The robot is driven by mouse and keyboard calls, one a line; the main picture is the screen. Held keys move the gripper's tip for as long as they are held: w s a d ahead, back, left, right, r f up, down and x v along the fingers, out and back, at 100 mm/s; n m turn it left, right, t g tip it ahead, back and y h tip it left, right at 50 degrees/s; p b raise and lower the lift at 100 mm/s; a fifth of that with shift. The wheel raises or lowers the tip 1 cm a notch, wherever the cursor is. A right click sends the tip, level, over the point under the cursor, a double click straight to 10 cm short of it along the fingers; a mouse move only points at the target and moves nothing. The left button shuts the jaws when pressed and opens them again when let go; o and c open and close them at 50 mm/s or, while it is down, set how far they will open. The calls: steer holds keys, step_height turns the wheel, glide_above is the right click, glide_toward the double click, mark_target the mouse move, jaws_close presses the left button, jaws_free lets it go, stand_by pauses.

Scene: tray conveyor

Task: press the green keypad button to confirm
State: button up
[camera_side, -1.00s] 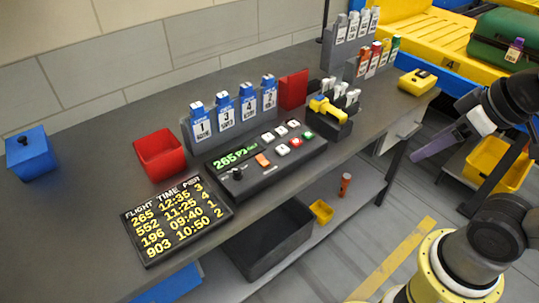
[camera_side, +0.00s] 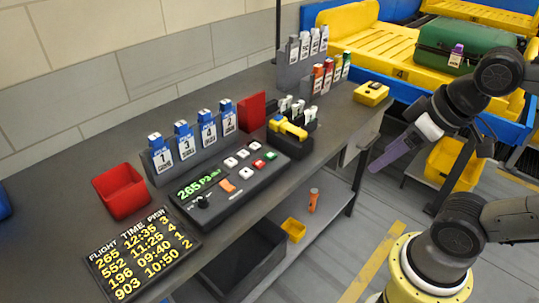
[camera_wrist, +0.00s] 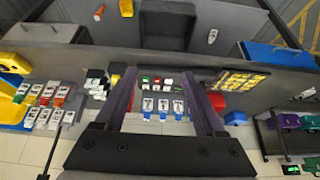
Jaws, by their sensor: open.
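The keypad is a dark console (camera_side: 214,207) on the grey bench, with a lit green display reading 265 P3. Its green button (camera_side: 271,155) is at the right end of the front row, beside a red button (camera_side: 258,164) and a white one (camera_side: 244,173). My gripper (camera_side: 373,170) is in the air to the right of the bench, well apart from the keypad. In the wrist view its purple fingers are spread with nothing between the tips (camera_wrist: 163,76). The small green button (camera_wrist: 145,79) shows there between the fingers.
Blue-topped numbered tags (camera_side: 182,142) stand behind the keypad. A yellow-handled tool (camera_side: 288,127) sits just right of it. A red bin (camera_side: 121,191) and a flight board (camera_side: 140,252) lie left. A yellow box (camera_side: 371,93) is near the bench's far end. Air above the keypad is clear.

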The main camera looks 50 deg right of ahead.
steer(key=shift+c, duration=0.2)
jaws_close()
stand_by(1.5)
